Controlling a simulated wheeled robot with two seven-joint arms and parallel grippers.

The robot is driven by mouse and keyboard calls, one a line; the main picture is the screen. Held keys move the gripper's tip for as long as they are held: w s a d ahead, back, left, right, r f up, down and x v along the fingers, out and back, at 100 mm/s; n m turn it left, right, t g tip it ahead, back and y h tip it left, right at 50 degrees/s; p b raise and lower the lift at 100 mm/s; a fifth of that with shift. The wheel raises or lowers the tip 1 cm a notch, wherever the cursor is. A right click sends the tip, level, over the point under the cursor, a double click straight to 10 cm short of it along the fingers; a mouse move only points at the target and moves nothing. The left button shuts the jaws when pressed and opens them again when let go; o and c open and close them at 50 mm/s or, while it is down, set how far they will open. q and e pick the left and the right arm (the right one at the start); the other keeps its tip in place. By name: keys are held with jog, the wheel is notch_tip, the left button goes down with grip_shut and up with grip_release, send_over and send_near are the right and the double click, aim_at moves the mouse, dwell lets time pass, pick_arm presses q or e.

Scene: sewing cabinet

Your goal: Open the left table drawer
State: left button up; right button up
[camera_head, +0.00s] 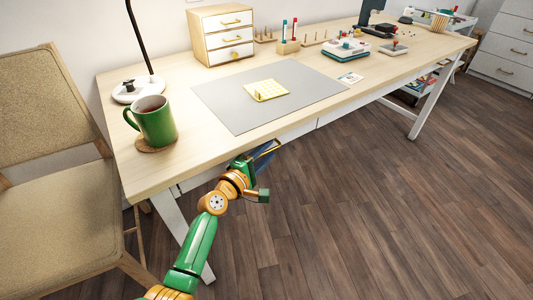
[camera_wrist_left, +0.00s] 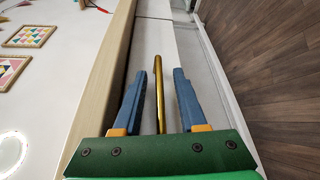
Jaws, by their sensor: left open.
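The left table drawer (camera_head: 298,132) is a white front under the wooden tabletop's front edge. It looks shut, with a seam at its far end. In the left wrist view its white front (camera_wrist_left: 156,38) runs beneath the table edge, with a gold bar handle (camera_wrist_left: 160,75) on it. My left gripper (camera_head: 266,150) is at the drawer front, below the table edge. In the wrist view the open blue fingers (camera_wrist_left: 161,80) stand on either side of the handle, with gaps showing on both sides. My right gripper is not in view.
The wooden table (camera_head: 180,174) carries a green mug (camera_head: 155,122), a grey mat (camera_head: 215,92), a lamp (camera_head: 137,88) and a small drawer box (camera_head: 222,35). A chair (camera_head: 60,210) stands at the left. The floor (camera_head: 400,220) in front of the table is clear.

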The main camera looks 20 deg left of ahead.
pick_arm(q)
grip_shut()
jog(key=shift+s, duration=0.1)
dwell(1.2)
